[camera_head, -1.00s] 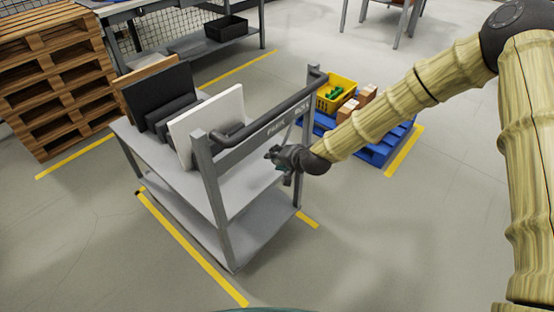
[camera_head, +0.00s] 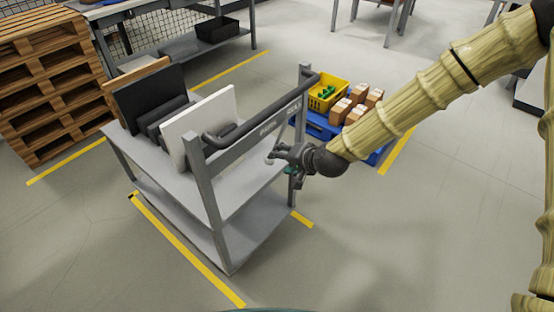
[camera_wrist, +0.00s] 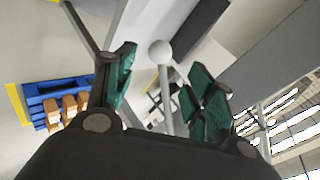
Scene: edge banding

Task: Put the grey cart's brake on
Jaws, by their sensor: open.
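The grey cart (camera_head: 205,205) stands at the middle left, with a dark handle bar across its near end. A crossbar below the handle is lettered PARK (camera_head: 267,128) and, to the right, apparently ROLL (camera_head: 293,108). My gripper (camera_head: 284,157) is at that end, just below the lettered crossbar. In the wrist view my gripper (camera_wrist: 160,90) is open, its green-padded fingers apart. A thin lever with a pale ball knob (camera_wrist: 160,50) shows between the fingers, with no clear contact. The lever's setting against the lettering is unclear.
The cart carries dark and white panels (camera_head: 203,125). A blue pallet (camera_head: 320,129) with a yellow crate (camera_head: 328,95) and cartons stands behind my gripper. Wooden pallets (camera_head: 50,85) are stacked at left. The front floor is clear.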

